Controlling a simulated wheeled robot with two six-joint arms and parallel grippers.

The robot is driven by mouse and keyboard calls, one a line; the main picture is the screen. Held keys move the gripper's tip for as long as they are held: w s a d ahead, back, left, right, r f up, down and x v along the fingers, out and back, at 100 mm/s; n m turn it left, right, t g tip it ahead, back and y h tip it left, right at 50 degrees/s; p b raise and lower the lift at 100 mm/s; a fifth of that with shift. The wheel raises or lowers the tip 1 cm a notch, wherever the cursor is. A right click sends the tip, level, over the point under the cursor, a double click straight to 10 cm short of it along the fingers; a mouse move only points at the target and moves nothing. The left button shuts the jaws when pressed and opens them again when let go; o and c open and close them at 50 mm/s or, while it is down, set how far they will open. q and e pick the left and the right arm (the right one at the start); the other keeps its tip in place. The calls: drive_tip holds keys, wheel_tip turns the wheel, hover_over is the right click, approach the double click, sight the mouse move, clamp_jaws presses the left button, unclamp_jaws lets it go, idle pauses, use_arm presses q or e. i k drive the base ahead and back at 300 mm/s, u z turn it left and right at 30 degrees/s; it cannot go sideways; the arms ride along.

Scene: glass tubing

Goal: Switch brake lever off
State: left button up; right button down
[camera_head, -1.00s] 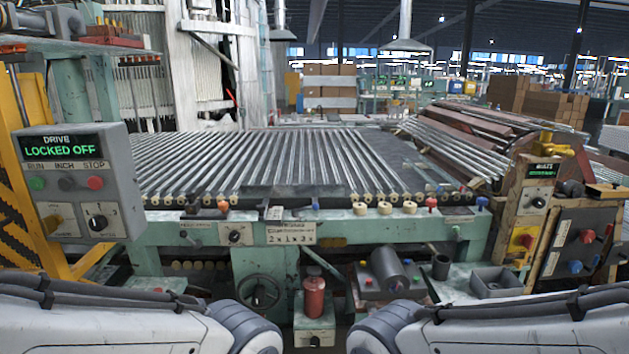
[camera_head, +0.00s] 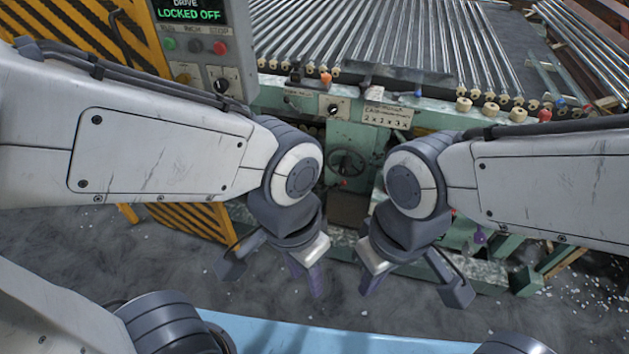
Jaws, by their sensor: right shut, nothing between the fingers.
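I cannot make out a brake lever for certain. A handwheel (camera_head: 346,164) shows on the green machine front between my arms, and the area below it is partly hidden by them. My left gripper (camera_head: 304,279) hangs down in front of the machine, apart from it. Its small fingers do not show clearly whether they are open. My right gripper (camera_head: 369,281) hangs close to its right, shut and empty. Neither gripper touches anything.
The green machine (camera_head: 270,97) carries glass tubes (camera_head: 370,40). A control box (camera_head: 208,60) reads "DRIVE LOCKED OFF". A rotary switch (camera_head: 333,107) sits on the machine front. A yellow-black striped panel (camera_head: 195,222) stands left. Grey floor (camera_head: 330,300) is open below the grippers.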

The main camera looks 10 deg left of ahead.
sight(336, 186)
drive_tip(key=k, duration=0.65)
drive_tip(key=u, duration=0.85)
drive_tip(key=i, duration=1.3)
drive_tip(key=z, duration=0.6)
